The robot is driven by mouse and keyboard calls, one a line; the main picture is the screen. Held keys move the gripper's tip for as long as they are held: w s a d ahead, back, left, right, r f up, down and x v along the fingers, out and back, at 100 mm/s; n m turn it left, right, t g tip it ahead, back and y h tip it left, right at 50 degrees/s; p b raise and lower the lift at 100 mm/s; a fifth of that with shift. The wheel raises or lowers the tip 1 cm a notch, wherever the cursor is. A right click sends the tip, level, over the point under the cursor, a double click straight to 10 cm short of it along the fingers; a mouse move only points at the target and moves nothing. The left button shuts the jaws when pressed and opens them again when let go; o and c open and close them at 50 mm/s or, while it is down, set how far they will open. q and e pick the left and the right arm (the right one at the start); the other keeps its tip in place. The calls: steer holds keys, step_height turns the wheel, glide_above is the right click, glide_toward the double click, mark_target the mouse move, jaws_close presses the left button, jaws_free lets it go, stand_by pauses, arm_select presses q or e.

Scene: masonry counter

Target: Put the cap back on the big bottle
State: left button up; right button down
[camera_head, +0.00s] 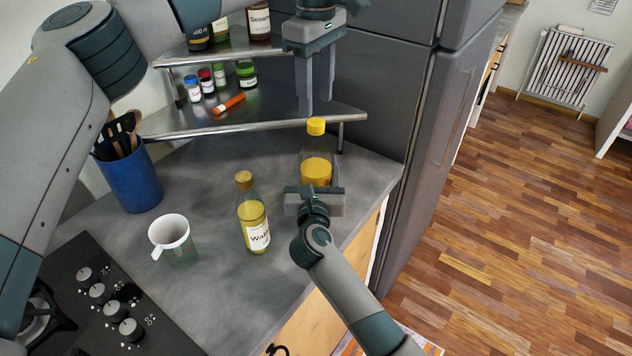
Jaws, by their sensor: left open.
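The big bottle (316,172) is clear with yellow contents and stands upright near the counter's right edge. The yellow cap (316,127) is at its top; I cannot tell whether it is seated fully. My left gripper (316,108) comes down from above, open, with its two fingertips just above the cap and nothing between them. My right gripper (315,193) is at the near side of the bottle and covers its lower part. Its fingers are hidden, so I cannot tell whether they grip the bottle.
A corked oil bottle (252,218) and a white-rimmed mug (172,240) stand left of the big bottle. A metal corner shelf (275,122) with small jars is behind. A blue utensil holder (134,182) and a stove (100,300) are left; the fridge (375,95) is right.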

mark_target(316, 122)
arm_select(q)
steer(key=n, duration=0.4)
steer(key=shift+r, duration=0.4)
steer(key=n, duration=0.4)
steer(key=shift+r+n, duration=0.3)
steer(key=shift+r, duration=0.1)
steer(key=n, duration=0.2)
steer(key=r+n, duration=0.1)
steer(key=n, duration=0.1)
steer(key=shift+n, duration=0.3)
steer(key=n, duration=0.4)
steer(key=shift+r, duration=0.3)
steer(key=shift+f, duration=0.15)
steer(key=shift+f, duration=3.85)
